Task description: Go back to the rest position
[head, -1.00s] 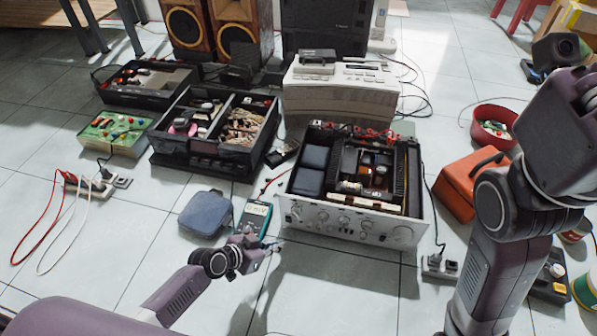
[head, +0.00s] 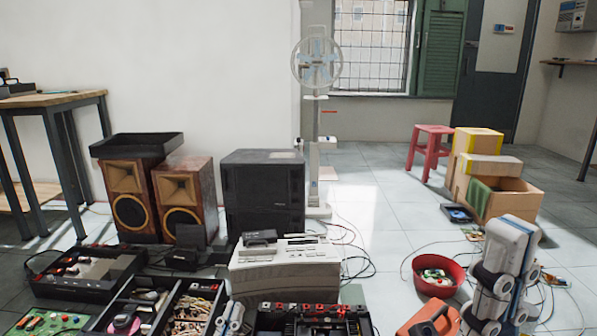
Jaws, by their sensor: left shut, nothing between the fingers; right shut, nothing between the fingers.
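My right arm (head: 505,260) stands bent at the lower right of the head view, in front of the floor beside the red bowl. I cannot make out its gripper fingers. A small pale part of my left arm (head: 233,318) shows at the bottom edge, left of the opened amplifier (head: 312,320). Its fingers do not show either. No held thing is visible at either arm.
A printer-like cream unit (head: 285,268), black cabinet (head: 262,192), speakers (head: 130,200) and toolboxes (head: 85,275) crowd the left and middle floor. A red bowl (head: 439,288) and orange case (head: 428,320) lie near my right arm. Tiles are clear towards the red stool (head: 430,150).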

